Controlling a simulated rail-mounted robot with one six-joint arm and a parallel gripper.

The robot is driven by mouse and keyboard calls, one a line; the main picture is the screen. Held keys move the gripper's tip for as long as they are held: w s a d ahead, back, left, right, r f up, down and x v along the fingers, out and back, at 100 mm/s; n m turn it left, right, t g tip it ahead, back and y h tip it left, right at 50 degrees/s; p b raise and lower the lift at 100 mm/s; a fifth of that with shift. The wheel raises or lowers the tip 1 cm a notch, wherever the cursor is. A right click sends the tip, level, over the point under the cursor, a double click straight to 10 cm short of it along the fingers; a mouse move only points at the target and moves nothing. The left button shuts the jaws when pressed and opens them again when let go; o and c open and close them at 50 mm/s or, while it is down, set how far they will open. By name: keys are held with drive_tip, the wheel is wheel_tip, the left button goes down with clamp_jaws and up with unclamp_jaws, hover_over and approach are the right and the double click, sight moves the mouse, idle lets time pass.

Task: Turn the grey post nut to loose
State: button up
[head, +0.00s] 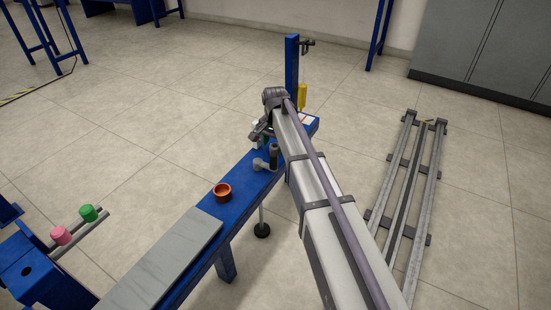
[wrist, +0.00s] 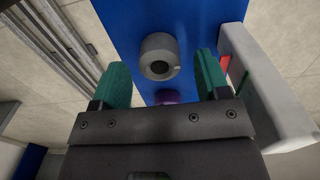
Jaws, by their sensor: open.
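The grey post nut (wrist: 157,48) shows in the wrist view as a round grey collar with a dark centre and a small pale mark at its lower right. It sits against a blue surface (wrist: 205,22). My gripper (wrist: 162,76) is open, with its two green fingers apart. The nut appears between and just beyond the fingertips, with a visible gap on both sides. A purple round part (wrist: 168,96) shows below the nut, partly hidden by my gripper.
A pale block with a red patch (wrist: 268,95) stands close to the right finger. In the head view, the blue bench (head: 245,177) carries a copper-coloured ring (head: 222,192), a dark upright fitting (head: 273,157) and a grey board (head: 165,262). A blue post (head: 292,62) rises at its far end.

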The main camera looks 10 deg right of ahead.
drive_tip(key=shift+f, duration=0.85)
drive_tip(key=shift+r, duration=0.1)
drive_tip(key=c, duration=0.9)
